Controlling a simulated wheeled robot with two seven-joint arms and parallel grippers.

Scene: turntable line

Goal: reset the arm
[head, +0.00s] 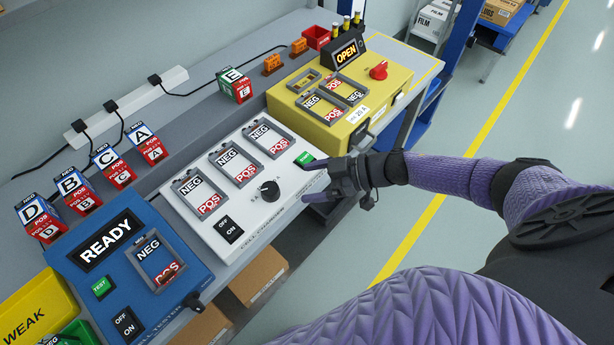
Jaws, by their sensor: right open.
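My right arm (440,172), in a purple sleeve, comes in from the right in the head view. Its dark right gripper (312,181) is open with nothing between its fingers. It is at the right edge of the white cell charger (252,205), and its upper finger is close to the charger's green button (304,158). I cannot tell whether the finger touches the button. My left gripper is out of view.
A blue tester (190,262) reading READY stands at front left; a yellow unit (375,75) reading OPEN stands at the back. Lettered cells (103,168) line the bench's left. A yellow WEAK bin (38,305) is at lower left. The aisle floor (490,235) at right is clear.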

